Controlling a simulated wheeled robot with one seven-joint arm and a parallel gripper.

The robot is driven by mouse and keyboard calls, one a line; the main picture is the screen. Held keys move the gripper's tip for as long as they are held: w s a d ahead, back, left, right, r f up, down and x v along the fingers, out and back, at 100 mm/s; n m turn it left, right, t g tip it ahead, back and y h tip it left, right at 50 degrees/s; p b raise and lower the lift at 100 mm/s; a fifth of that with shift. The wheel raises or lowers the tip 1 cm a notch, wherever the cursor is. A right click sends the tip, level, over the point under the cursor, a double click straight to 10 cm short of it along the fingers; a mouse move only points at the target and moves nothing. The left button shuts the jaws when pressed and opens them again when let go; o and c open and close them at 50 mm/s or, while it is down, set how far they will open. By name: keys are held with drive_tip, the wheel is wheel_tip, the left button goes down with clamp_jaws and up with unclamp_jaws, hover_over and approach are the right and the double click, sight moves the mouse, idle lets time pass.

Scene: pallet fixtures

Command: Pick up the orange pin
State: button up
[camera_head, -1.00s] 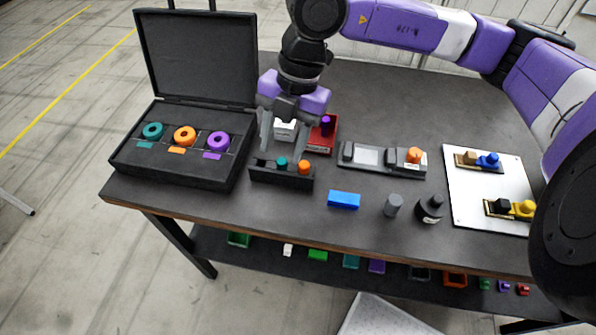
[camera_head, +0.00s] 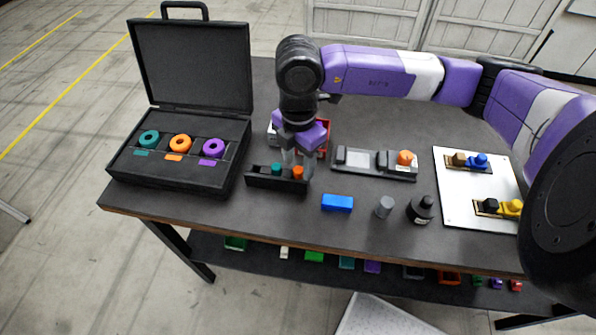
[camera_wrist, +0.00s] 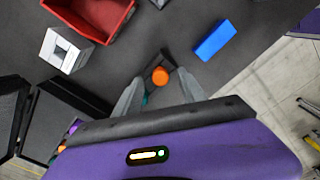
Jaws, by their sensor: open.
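The orange pin (camera_head: 298,173) stands at the right end of a low black holder (camera_head: 262,182), beside a teal pin (camera_head: 276,169). My gripper (camera_head: 297,163) is over that end, pointing down with its grey fingers open. In the wrist view, the round top of the orange pin (camera_wrist: 160,76) shows between the two spread fingertips of my gripper (camera_wrist: 159,82). I cannot tell whether either finger touches it. The teal pin is mostly hidden there.
An open black case (camera_head: 120,172) with coloured rings stands left. Behind my gripper is a red bin (camera_wrist: 113,22) with a white block (camera_wrist: 65,50) beside it. A blue block (camera_head: 337,203), grey cylinder (camera_head: 384,207) and grey fixture (camera_head: 348,164) lie to the right.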

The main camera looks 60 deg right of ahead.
drive_tip(key=shift+f, duration=0.6)
clamp_jaws()
